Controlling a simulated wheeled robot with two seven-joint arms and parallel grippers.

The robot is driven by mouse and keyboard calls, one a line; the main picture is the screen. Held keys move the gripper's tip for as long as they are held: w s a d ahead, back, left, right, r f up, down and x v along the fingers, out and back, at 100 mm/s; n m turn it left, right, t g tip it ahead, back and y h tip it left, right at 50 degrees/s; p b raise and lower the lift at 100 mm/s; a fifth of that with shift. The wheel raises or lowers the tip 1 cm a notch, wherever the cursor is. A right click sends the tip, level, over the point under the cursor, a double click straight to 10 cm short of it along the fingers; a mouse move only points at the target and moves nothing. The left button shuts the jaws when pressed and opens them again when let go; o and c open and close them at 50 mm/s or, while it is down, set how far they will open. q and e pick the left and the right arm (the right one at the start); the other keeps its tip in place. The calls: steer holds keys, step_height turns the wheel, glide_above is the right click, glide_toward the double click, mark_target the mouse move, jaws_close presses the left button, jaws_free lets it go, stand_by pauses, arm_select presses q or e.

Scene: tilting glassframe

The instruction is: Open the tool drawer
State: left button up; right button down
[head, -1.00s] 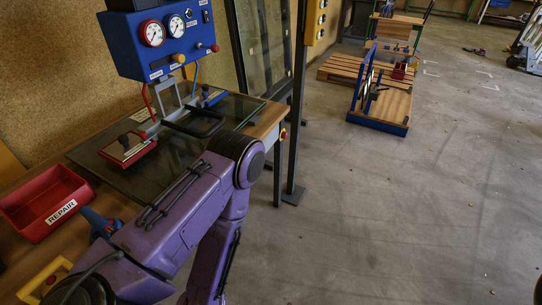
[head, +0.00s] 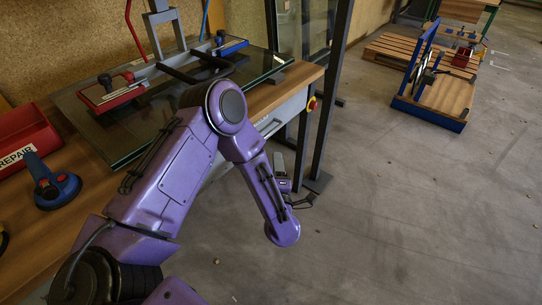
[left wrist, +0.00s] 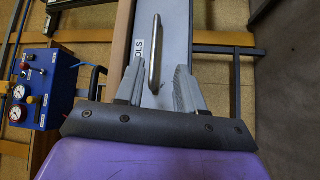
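The tool drawer has a grey front (head: 284,114) under the right end of the wooden workbench; it looks shut. In the left wrist view its grey front (left wrist: 175,35) carries a white label, partly hidden, and a bar handle (left wrist: 155,50). My left gripper (left wrist: 159,74) is open, its fingers on either side of the handle's lower end in the picture. I see no finger touching the handle; how deep it sits between them is unclear. In the head view the left gripper (head: 284,178) is small and partly hidden by my purple arm, below the bench edge. My right gripper is out of view.
A glass pane (head: 118,140) with a suction lifter (head: 110,92) lies on the bench. A red bin (head: 22,138) and a blue tool (head: 52,184) are at left. A dark post (head: 327,95) stands close to my gripper.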

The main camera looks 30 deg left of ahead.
arm_select(q)
steer(key=w+a+r+n, duration=0.1)
steer(key=w+a+r, duration=0.1)
steer(key=w+a, duration=0.5)
steer(key=shift+w+y+p, duration=0.3)
steer(key=shift+w, duration=0.2)
steer(key=shift+a, duration=0.1)
jaws_close()
